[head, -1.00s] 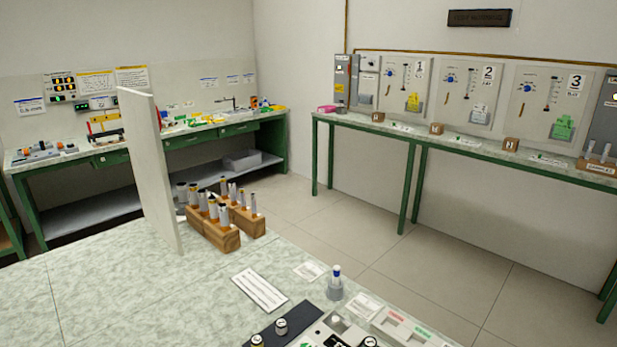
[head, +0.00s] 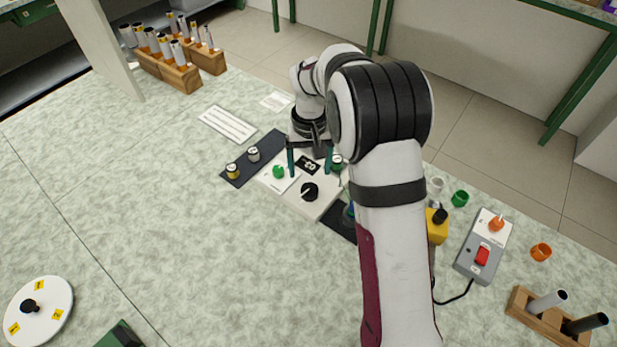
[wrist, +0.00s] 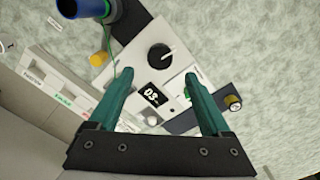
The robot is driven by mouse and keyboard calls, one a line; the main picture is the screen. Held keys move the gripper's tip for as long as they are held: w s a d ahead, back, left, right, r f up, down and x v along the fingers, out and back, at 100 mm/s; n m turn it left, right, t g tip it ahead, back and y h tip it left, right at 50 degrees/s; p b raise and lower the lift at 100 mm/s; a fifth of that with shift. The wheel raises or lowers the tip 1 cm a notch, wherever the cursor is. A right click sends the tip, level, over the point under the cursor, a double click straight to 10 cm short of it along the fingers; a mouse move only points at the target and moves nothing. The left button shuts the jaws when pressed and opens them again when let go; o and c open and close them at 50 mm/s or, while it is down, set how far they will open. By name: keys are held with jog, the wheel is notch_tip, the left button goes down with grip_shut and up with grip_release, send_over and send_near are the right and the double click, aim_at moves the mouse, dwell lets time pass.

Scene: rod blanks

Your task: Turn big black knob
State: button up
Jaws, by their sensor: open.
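The big black knob (head: 310,191) with a white pointer line sits on a white panel box (head: 325,205). In the wrist view the knob (wrist: 158,54) lies just beyond the fingertips, roughly centred between them. My gripper (head: 309,172) is open, its two teal fingers pointing down over the panel. In the wrist view my gripper (wrist: 159,76) holds nothing, and its fingers do not appear to touch the knob. A small black display (wrist: 153,94) reading about 03 lies between the fingers.
A green button (head: 278,171) and a dark strip with small knobs (head: 235,178) are left of the black knob. A blue-topped cylinder (wrist: 80,8) stands near the panel. A grey box with a red switch (head: 481,256) is at right.

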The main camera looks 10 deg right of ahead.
aim_at(310, 189)
notch_tip(310, 189, down, 8)
jog(key=shift+r, duration=0.1)
